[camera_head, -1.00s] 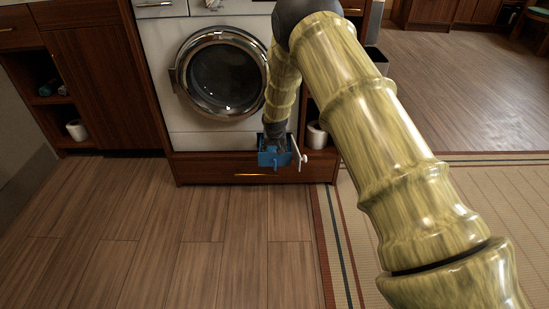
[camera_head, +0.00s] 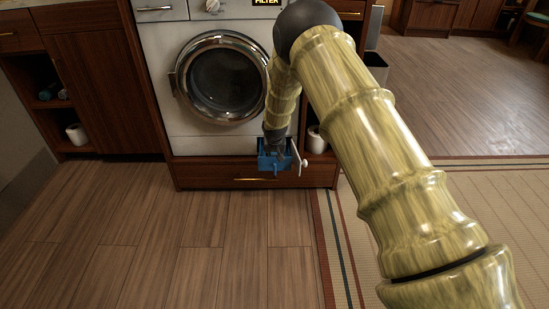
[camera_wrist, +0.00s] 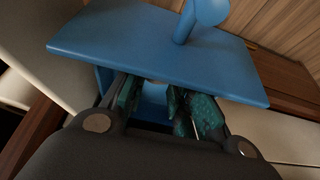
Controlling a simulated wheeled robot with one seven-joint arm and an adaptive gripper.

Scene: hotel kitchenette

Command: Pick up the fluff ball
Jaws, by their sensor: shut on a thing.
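My gripper (camera_head: 275,150) reaches down into a small blue open-topped box (camera_head: 262,162) at the lower front of the washing machine (camera_head: 150,60). In the wrist view, the dark teal mottled fingers (camera_wrist: 158,105) go in behind the box's blue front panel (camera_wrist: 150,45), which has a round blue knob (camera_wrist: 208,10). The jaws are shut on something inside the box. The fluff ball cannot be made out clearly; only a thin pale sliver shows between the fingers under the panel edge. The rest is hidden by the panel and fingers.
A white knob-ended part (camera_head: 299,162) sticks out right of the box. A wooden drawer (camera_head: 225,174) lies below it. A white roll (camera_head: 317,138) stands in the niche on the right. The wooden floor (camera_head: 150,230) in front is clear.

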